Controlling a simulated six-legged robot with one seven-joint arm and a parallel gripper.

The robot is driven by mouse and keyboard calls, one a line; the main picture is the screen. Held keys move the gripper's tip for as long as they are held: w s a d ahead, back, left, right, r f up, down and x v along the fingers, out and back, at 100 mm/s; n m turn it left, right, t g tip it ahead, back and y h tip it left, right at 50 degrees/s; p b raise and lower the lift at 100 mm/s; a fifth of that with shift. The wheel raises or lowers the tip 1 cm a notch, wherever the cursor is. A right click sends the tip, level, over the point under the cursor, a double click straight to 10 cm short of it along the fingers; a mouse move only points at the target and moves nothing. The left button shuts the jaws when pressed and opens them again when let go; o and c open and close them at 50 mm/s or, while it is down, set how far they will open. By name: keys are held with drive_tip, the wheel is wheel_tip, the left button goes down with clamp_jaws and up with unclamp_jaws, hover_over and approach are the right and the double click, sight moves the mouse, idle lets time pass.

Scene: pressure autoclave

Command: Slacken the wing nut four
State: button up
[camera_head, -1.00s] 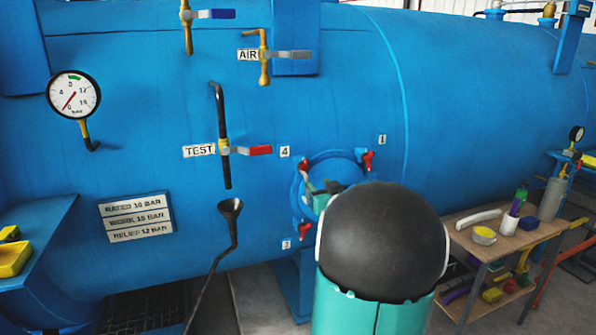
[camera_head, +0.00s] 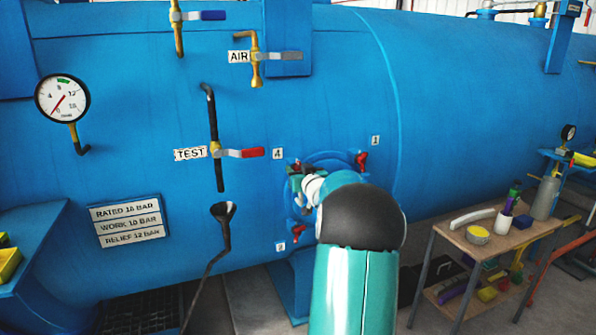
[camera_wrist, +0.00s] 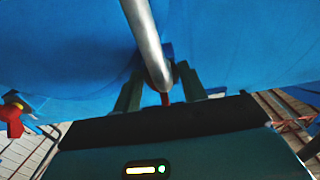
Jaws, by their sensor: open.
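The number 4 label (camera_head: 278,153) is on the blue vessel at the upper left of a round hatch (camera_head: 330,160).
Red wing nuts sit at the hatch's upper right (camera_head: 361,161) and lower left (camera_head: 297,231). The TEST valve with a red lever (camera_head: 240,153) and a black funnel (camera_head: 223,212) are left of the hatch. A cluttered bench (camera_head: 465,236) stands right.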

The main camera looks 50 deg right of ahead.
clamp_jaws()
